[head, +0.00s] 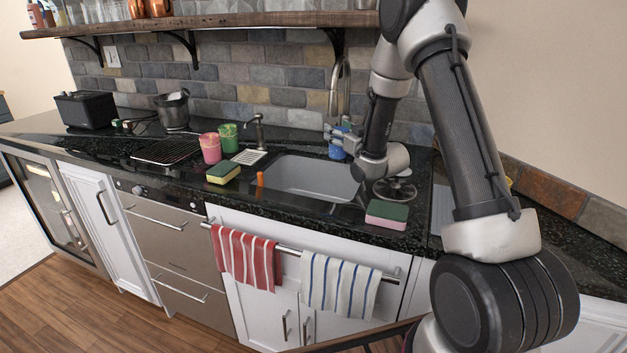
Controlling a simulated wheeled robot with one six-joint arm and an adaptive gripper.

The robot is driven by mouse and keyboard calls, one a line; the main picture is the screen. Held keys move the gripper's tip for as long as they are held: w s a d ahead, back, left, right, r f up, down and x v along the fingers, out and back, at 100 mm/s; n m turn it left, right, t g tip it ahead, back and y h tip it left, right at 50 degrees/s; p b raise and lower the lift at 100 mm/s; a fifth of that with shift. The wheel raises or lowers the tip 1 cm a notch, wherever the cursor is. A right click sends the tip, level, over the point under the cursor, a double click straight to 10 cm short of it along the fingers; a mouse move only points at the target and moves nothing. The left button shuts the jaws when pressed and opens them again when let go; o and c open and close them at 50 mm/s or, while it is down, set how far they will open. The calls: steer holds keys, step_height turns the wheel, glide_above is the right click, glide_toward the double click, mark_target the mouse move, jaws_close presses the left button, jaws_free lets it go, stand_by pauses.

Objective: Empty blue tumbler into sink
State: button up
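The blue tumbler (337,152) is upright at the back right edge of the sink. My gripper (338,134) reaches in from the right at its upper part and covers some of it. The fingers overlap the tumbler in this view; whether they are closed on it or only beside it is too small to tell. The tumbler's inside does not show. The grey sink (300,180) is set into the black counter, just in front and to the left of the tumbler.
A tall faucet (338,85) rises behind the tumbler. A pink cup (210,148), a green cup (228,137) and a sponge (223,173) stand left of the sink. Another sponge (387,214) lies at the front right. A shelf (200,24) hangs above.

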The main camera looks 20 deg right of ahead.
steer(key=shift+s+d+f+n+g+y, duration=0.1)
steer(key=shift+d+f+n+g+y, duration=0.1)
steer(key=shift+d+n+y, duration=0.25)
steer(key=shift+s+d+f+n+g+y, duration=0.1)
steer(key=shift+d+f+n+g+y, duration=0.1)
steer(key=shift+d+y, duration=0.3)
steer(key=shift+s+a+r+n, duration=0.15)
steer(key=shift+a+r+n, duration=0.05)
steer(key=shift+a+n, duration=0.3)
steer(key=shift+s+a+r+n, duration=0.1)
steer(key=shift+a+r+n, duration=0.1)
steer(key=shift+a+n, duration=0.3)
steer(key=s+a+f+n+g+h, duration=0.1)
steer(key=a+f+n+h, duration=0.1)
steer(key=a+n, duration=0.4)
steer(key=n, duration=0.4)
steer(key=shift+s+a, duration=0.15)
steer(key=shift+s, duration=0.2)
steer(key=shift+a+n+p, duration=0.2)
steer(key=shift+n+p, duration=0.1)
steer(key=shift+n, duration=0.25)
steer(key=shift+s+a+r, duration=0.1)
steer(key=shift+a, duration=0.1)
